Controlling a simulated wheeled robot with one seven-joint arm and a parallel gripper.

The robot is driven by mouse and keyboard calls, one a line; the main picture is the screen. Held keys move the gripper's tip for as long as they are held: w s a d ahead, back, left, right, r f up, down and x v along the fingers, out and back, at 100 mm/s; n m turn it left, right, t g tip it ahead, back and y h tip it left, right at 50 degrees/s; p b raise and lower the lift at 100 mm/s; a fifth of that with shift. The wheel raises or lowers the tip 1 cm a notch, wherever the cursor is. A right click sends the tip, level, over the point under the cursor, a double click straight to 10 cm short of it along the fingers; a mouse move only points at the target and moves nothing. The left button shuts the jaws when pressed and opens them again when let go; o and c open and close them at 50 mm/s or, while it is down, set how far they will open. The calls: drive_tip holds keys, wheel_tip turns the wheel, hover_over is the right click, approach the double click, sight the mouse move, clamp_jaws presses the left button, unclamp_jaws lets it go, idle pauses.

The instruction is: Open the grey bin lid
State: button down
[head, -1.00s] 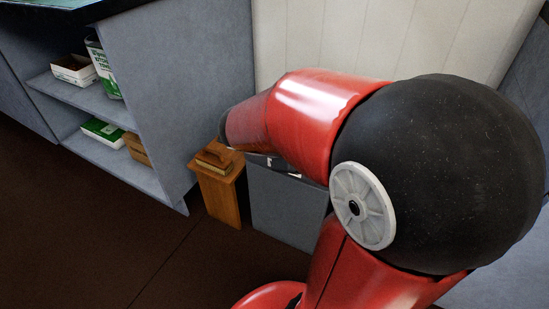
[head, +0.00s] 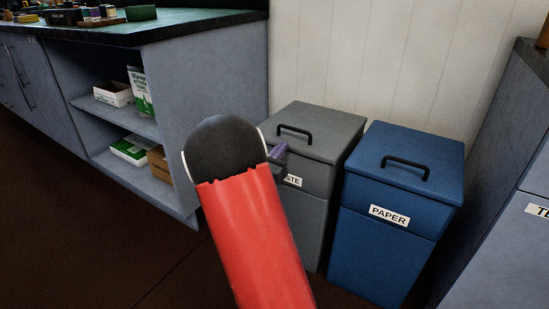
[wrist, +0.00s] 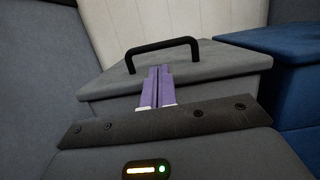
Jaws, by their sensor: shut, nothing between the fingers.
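The grey bin (head: 312,215) stands against the pale wall, its white label partly hidden by my arm. Its grey lid (head: 335,125) lies closed on top, with a black bar handle (head: 295,130). In the wrist view the lid (wrist: 215,62) and its handle (wrist: 160,48) are just beyond my fingers. My gripper (head: 281,149) is at the front of the grey bin, near the lid's front edge. In the wrist view its purple fingers (wrist: 160,70) are together and empty, pointing toward the lid below the handle. I cannot tell whether they touch it.
A blue bin (head: 385,245) labelled PAPER stands close on the right, with its own black handle. A grey shelf unit (head: 205,100) with boxes is on the left, and a grey cabinet (head: 500,220) is at the far right. Dark floor (head: 130,260) is clear at lower left.

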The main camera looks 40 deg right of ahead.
sight(288, 140)
drive_tip(key=shift+x, duration=2.35)
